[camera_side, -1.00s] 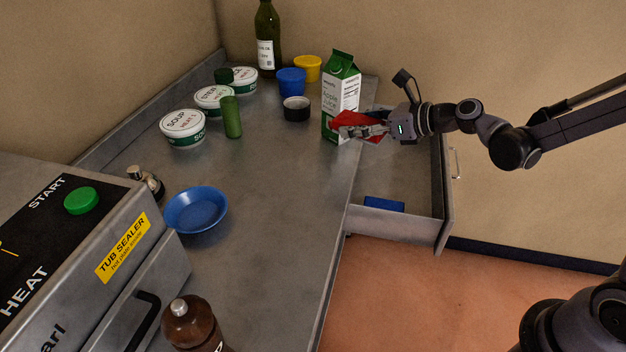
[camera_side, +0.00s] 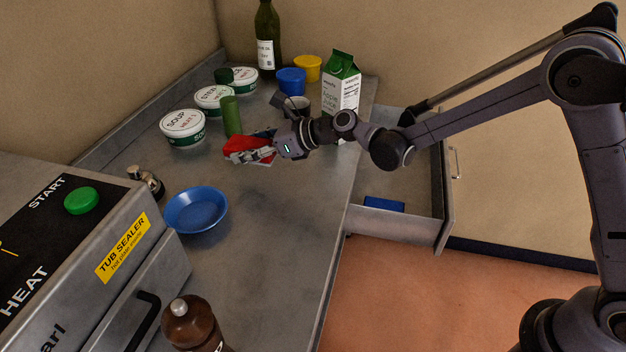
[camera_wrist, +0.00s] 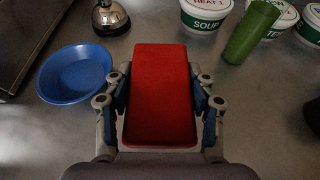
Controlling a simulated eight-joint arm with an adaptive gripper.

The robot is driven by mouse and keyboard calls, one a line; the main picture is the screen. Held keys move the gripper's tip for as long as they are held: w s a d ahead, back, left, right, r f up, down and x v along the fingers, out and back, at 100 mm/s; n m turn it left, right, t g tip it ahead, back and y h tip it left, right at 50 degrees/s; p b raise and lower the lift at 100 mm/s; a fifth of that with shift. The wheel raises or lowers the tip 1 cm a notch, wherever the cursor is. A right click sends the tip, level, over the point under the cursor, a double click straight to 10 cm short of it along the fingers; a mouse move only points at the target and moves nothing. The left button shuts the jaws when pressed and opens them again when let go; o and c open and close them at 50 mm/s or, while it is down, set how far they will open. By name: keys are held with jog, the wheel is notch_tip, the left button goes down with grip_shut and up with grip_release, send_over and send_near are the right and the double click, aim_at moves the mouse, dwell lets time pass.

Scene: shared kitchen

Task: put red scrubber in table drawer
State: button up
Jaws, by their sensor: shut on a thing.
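My gripper (camera_side: 258,153) is shut on the red scrubber (camera_side: 240,146) and holds it over the metal table, left of the juice carton. In the wrist view the red scrubber (camera_wrist: 162,95) lies lengthwise between the two fingers of my gripper (camera_wrist: 160,108). The table drawer (camera_side: 418,228) is pulled open at the table's right side. A blue block (camera_side: 384,204) lies in the front part of it. My arm crosses in front of the drawer's rear part and hides some of it.
A green cylinder (camera_side: 231,115) stands just behind the scrubber, near the soup tubs (camera_side: 183,124). A blue bowl (camera_side: 195,209) is to the front left. The juice carton (camera_side: 341,84) stands behind my wrist. A pepper mill (camera_side: 192,325) stands at the front. The table's front middle is clear.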

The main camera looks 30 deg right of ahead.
aim_at(239, 183)
jog(key=a+f, duration=0.1)
jog(key=a, duration=0.1)
jog(key=a+f, duration=0.1)
jog(key=a, duration=0.1)
jog(key=shift+w+f, duration=0.15)
jog(key=shift+f, duration=0.05)
jog(key=shift+d+f, duration=0.1)
jog(key=shift+f, duration=1.9)
jog(key=shift+f, duration=0.15)
jog(key=o, duration=1.3)
jog(key=shift+o, duration=0.2)
